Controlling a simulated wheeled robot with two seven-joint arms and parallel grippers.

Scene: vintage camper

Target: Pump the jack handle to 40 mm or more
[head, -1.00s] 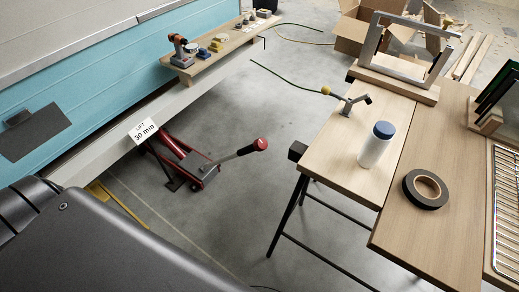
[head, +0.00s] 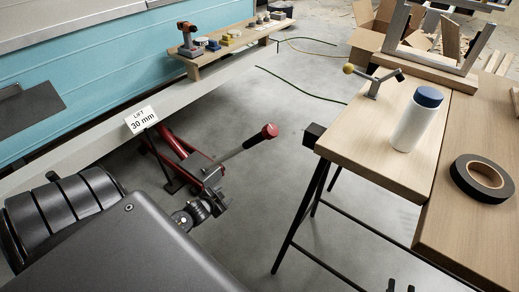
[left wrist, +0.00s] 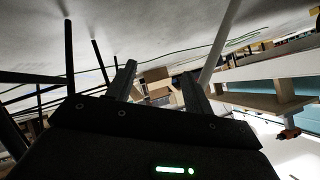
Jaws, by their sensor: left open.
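The red floor jack (head: 172,147) stands on the concrete under the camper's side. Its handle (head: 245,145) slants up to the right and ends in a red grip (head: 269,131). The label (head: 142,120) on the sill reads "LIFT 30 mm". My left gripper (head: 218,190) is low beside the jack, just below the lower end of the handle. In the left wrist view my left gripper (left wrist: 158,82) is open with nothing between its fingers. A pale bar, perhaps the handle shaft, passes close by the right finger there. Two dark tips at the head view's bottom edge may be my right gripper (head: 400,287).
A wooden workbench (head: 345,150) on black legs stands to the right, with a white bottle (head: 417,120) and a black tape roll (head: 481,177). A shelf (head: 230,48) with a drill (head: 188,40) is on the camper's side. The floor between jack and bench is clear.

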